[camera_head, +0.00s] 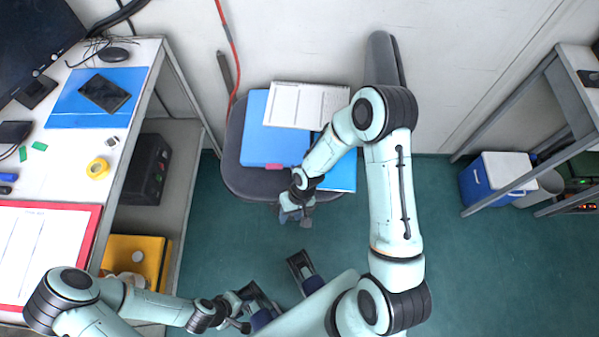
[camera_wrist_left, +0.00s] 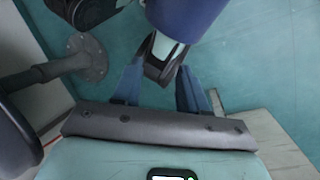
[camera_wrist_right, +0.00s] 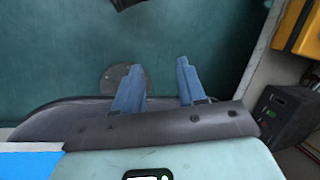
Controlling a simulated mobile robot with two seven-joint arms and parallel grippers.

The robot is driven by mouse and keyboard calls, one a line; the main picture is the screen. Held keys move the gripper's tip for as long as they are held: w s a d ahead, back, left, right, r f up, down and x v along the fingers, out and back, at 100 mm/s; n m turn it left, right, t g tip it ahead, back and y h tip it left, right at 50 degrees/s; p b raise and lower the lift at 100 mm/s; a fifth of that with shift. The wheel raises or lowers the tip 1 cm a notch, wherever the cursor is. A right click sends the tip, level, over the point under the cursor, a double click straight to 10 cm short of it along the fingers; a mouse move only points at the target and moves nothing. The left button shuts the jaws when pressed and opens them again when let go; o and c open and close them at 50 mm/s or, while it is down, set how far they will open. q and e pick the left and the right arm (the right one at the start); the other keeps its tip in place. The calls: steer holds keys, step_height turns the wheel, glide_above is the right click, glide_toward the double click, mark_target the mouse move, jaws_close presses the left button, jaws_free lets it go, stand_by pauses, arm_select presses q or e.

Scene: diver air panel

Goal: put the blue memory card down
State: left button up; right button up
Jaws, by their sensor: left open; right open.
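I cannot make out a blue memory card for certain in any view. A small blue item (camera_head: 8,177) lies at the left edge of the white desk (camera_head: 60,180), too small to identify. My left gripper (camera_head: 245,312) is low over the floor beside my own base; in the left wrist view its jaws (camera_wrist_left: 160,78) are apart with no card visible between them. My right gripper (camera_head: 295,217) is over the floor at the front edge of the chair seat; in the right wrist view its jaws (camera_wrist_right: 156,75) are apart and empty.
The dark chair (camera_head: 233,180) holds blue folders (camera_head: 270,147) and a printed sheet (camera_head: 312,103). Green pieces (camera_head: 40,146), yellow tape (camera_head: 97,168) and a red-framed sheet (camera_head: 45,250) lie on the desk. A blue-white cooler (camera_head: 497,178) stands right. Green floor (camera_head: 480,270) is open at right.

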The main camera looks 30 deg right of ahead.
steer(key=w+d+r+h+b, duration=0.1)
steer(key=w+d+r+h, duration=0.1)
steer(key=w+d+r, duration=0.45)
steer(key=w+d+r+h, duration=0.2)
steer(key=w+r, duration=0.1)
steer(key=r, duration=0.6)
steer(key=shift+t, duration=0.4)
step_height(320, 180, down, 13)
steer(key=shift+w+r+b, duration=0.1)
steer(key=shift+w+b, duration=0.05)
steer(key=shift+b, duration=0.95)
jaws_close()
